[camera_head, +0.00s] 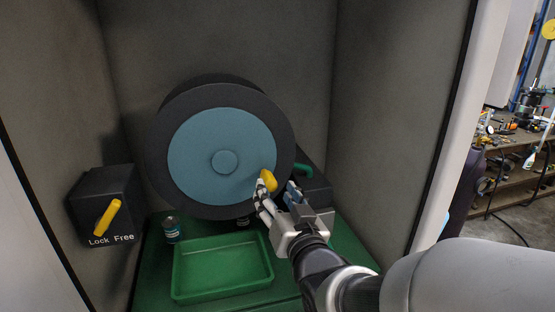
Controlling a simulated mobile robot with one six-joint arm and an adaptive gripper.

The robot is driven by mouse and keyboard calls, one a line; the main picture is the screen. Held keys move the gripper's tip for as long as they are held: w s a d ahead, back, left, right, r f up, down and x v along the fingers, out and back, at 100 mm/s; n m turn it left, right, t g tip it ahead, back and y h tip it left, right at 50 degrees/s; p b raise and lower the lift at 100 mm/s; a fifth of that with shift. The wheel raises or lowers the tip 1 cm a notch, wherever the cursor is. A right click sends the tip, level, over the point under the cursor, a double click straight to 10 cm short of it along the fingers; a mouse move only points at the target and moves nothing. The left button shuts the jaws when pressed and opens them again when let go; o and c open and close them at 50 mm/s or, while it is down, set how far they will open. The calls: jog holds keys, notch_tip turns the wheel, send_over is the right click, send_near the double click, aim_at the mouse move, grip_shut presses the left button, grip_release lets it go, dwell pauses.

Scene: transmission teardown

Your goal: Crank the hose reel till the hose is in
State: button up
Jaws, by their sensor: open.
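The hose reel (195,160) is a large dark drum with a blue round face and a raised hub, standing upright in the middle of the booth. Its yellow crank knob (268,179) sits at the lower right of the blue face. My gripper (276,193) is open, with its fingertips at the knob; the left finger overlaps it in the picture, and I cannot tell whether they touch. A short green hose end (303,169) shows to the right of the drum. The lock box (104,196) on the left has a yellow lever (107,217) tilted up to the right, above the words Lock and Free.
A green tray (222,291) lies empty on the green floor in front of the reel. A small can (171,231) stands left of it. A dark box (314,188) sits behind my gripper. Grey walls close in both sides. A cluttered workbench (515,135) is outside at right.

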aim_at(272, 187)
jog(key=shift+p+x, duration=0.5)
jog(key=shift+x, duration=2.25)
jog(key=shift+c, duration=0.3)
grip_shut()
